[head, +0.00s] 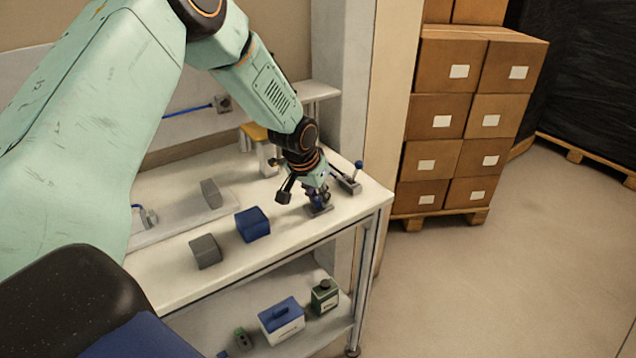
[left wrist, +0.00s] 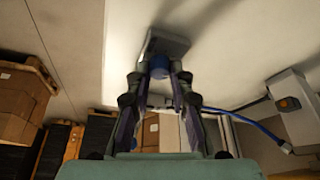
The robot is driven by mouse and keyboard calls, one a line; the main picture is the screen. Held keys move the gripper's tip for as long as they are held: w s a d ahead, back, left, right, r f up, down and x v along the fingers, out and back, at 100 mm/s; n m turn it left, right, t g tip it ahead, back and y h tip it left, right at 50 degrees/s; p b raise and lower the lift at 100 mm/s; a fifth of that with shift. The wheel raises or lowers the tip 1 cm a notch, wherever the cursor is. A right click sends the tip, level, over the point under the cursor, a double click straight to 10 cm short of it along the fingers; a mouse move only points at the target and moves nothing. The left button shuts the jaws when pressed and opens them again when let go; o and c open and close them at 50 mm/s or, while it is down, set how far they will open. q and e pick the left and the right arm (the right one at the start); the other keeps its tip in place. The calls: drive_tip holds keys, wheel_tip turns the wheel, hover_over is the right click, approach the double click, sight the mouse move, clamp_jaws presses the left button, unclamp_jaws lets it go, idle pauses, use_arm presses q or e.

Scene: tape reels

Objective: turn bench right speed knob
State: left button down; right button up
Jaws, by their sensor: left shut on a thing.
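The speed knob is blue (left wrist: 159,68) and sits on a small grey base (left wrist: 166,44), which also shows near the right front corner of the white bench (head: 170,278) in the head view (head: 321,210). My left gripper (head: 319,196) reaches down over it from above. In the left wrist view my left gripper (left wrist: 159,82) has a finger on each side of the knob and is shut on it. In the head view the fingers mostly hide the knob, and its turn angle cannot be told. My right gripper is not in view.
A lever with a blue ball (head: 358,165) stands close to the right of my left gripper. A blue box (head: 252,225) and a grey block (head: 205,251) lie to its left. Cartons (head: 440,117) are stacked beyond the bench. The floor at right is clear.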

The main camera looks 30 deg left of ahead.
use_arm(q)
drive_tip(key=shift+r+n+y+p, duration=0.25)
drive_tip(key=shift+n+p, duration=0.45)
drive_tip(key=shift+p, duration=0.5)
drive_tip(key=shift+f+n+y+p, duration=0.1)
drive_tip(key=shift+n+y+p, duration=0.2)
drive_tip(key=shift+n, duration=0.1)
drive_tip(key=shift+f+n, duration=0.1)
drive_tip(key=shift+n, duration=0.2)
drive_tip(key=shift+w+d+f+n+y+b, duration=0.1)
drive_tip(key=shift+n+y+b, duration=0.25)
drive_tip(key=shift+n+b, duration=0.45)
drive_tip(key=n+b, duration=0.2)
drive_tip(key=b, duration=0.2)
drive_tip(key=n+g+y+b, duration=0.1)
drive_tip(key=n+b, duration=0.2)
drive_tip(key=shift+y+b, duration=0.3)
drive_tip(key=shift+b, duration=0.05)
drive_tip(key=shift+n+g+b, duration=0.3)
drive_tip(key=shift+n+b, duration=0.1)
drive_tip(key=shift+n, duration=0.1)
drive_tip(key=shift+w+d+n+g+y+b, duration=0.1)
drive_tip(key=shift+n+g+y+b, duration=0.4)
drive_tip(key=shift+n, duration=0.7)
drive_tip(key=shift+n+g+b, duration=0.35)
drive_tip(key=shift+n+g, duration=0.05)
drive_tip(key=shift+n, duration=0.9)
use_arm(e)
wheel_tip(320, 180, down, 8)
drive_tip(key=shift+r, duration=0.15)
